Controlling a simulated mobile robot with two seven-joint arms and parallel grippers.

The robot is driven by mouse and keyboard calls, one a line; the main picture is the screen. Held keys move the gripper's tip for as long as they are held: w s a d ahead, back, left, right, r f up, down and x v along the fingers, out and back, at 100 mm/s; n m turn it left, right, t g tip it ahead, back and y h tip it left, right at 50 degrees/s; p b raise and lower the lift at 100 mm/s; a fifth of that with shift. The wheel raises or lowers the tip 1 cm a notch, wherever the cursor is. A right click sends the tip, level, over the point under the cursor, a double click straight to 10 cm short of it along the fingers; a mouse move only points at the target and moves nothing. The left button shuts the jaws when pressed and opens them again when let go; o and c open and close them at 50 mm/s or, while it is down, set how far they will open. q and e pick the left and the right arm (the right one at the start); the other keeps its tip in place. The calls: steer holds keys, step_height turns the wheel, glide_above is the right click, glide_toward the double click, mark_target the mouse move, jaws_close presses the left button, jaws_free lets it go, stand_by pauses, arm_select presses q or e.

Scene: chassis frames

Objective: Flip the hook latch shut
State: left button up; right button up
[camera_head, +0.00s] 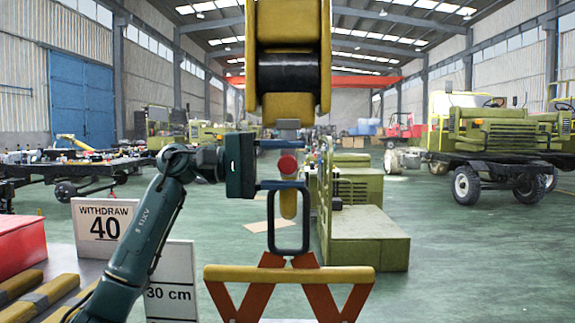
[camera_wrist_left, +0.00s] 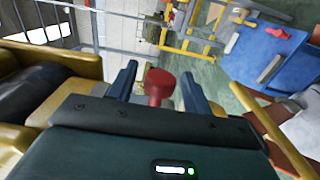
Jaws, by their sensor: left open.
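A yellow hook (camera_head: 288,204) hangs under a large yellow pulley block (camera_head: 290,15), seen nearly edge-on. A red round knob (camera_head: 287,165) sits at the hook, and it also shows in the left wrist view (camera_wrist_left: 158,84). My left gripper (camera_head: 286,164) is open, one finger above and one below the knob in the head view. In the wrist view the knob stands between the two fingers (camera_wrist_left: 160,85) with a gap on both sides. The gripper hides part of the hook; the latch and its position cannot be made out. My right gripper is out of view.
A black ring (camera_head: 274,238) hangs at the hook's lower end, with orange slings (camera_head: 232,302) and a yellow bar (camera_head: 240,273) below. White signs (camera_head: 103,228) stand at left. A green machine housing (camera_head: 368,240) stands behind at right. The floor between is mostly clear.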

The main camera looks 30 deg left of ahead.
arm_select(q)
steer(key=v, duration=1.3)
steer(key=shift+a, duration=0.1)
